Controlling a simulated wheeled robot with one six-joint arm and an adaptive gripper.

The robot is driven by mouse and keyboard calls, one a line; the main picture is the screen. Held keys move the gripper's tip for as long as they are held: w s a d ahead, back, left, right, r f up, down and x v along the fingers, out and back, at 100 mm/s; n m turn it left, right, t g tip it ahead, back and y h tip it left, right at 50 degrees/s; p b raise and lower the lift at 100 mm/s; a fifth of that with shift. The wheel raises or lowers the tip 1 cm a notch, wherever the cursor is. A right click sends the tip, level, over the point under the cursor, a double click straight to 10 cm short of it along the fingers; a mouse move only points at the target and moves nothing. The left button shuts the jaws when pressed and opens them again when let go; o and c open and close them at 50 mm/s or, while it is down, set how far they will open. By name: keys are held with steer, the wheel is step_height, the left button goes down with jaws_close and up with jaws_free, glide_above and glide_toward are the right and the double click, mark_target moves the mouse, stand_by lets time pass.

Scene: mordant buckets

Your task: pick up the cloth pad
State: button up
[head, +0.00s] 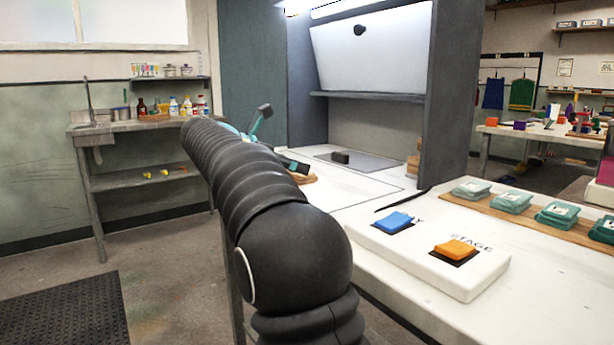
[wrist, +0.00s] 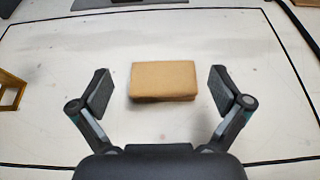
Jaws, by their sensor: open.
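A tan rectangular pad (wrist: 163,80), which looks like the cloth pad, lies flat on the white work surface in the wrist view. My gripper (wrist: 160,92) is open, with one finger to the left of the pad and one to the right. Gaps show between the pad and both fingers, and nothing is held. In the head view my gripper (head: 279,138) shows partly behind my dark arm, over the white bench. A tan edge (head: 304,178) shows below its fingers there, probably the same pad, mostly hidden by my arm.
A black line borders the work surface (wrist: 245,125). A yellow-brown object (wrist: 11,90) stands at its left. A dark block (head: 340,157) sits in the hooded bay. On the right, a white box (head: 480,283) bears a blue pad (head: 393,222) and an orange pad (head: 455,249).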

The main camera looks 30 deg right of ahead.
steer(key=x, duration=0.5)
steer(key=shift+f+b, duration=0.1)
steer(key=shift+b, duration=0.25)
steer(key=shift+c, duration=0.3)
steer(key=c, duration=0.7)
